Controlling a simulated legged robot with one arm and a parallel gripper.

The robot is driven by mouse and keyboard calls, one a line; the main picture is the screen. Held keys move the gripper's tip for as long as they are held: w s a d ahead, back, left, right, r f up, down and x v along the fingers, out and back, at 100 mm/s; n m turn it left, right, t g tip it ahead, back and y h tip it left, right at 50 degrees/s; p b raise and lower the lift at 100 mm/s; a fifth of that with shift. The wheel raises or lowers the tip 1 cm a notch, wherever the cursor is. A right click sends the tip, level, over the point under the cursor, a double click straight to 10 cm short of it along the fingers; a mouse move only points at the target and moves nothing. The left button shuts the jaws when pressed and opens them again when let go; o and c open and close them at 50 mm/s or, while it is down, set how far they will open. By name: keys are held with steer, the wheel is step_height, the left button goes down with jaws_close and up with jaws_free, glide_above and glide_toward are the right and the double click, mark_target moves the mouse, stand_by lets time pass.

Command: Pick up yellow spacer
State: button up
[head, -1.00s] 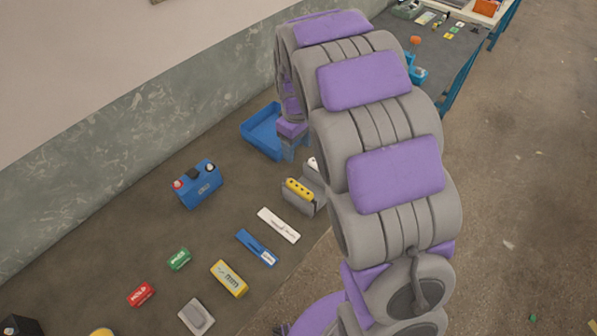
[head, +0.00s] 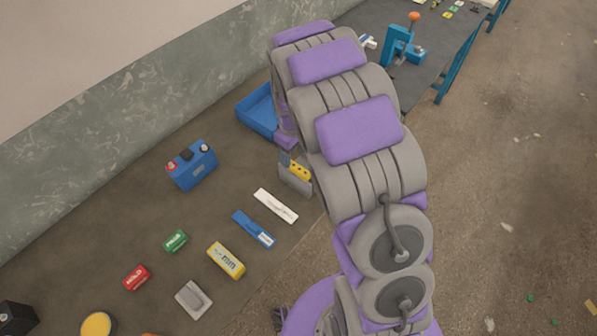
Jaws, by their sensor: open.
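A yellow bar with dark spots (head: 300,171), which looks like the yellow spacer, sits in or against a grey block (head: 294,184) on the dark surface. Its right end is hidden by my arm. My gripper (head: 287,156) shows only in part, just above and behind the yellow bar, below the purple wrist. It is open. Most of its fingers are hidden, and I cannot tell whether it touches the bar.
A blue tray (head: 258,110) lies behind my gripper. A blue battery (head: 191,166), white strip (head: 276,206), blue strip (head: 252,229), yellow labelled block (head: 226,260), green block (head: 175,242) and red block (head: 136,278) lie left. A blue press (head: 401,48) stands far right.

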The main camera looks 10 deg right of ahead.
mark_target(294, 165)
steer(key=f, duration=0.1)
steer(key=f+b, duration=0.1)
steer(key=f, duration=0.2)
steer(key=shift+a+f, duration=0.3)
steer(key=shift+a, duration=0.05)
steer(key=shift+d+f, duration=0.1)
steer(key=shift+d, duration=0.45)
steer(key=shift+c, duration=0.8)
steer(key=shift+a, duration=0.45)
steer(key=c, duration=0.6)
steer(key=shift+d, duration=0.1)
steer(key=c, duration=0.3)
steer(key=shift+d, duration=0.2)
steer(key=shift+c, duration=0.4)
steer(key=shift+r, duration=0.2)
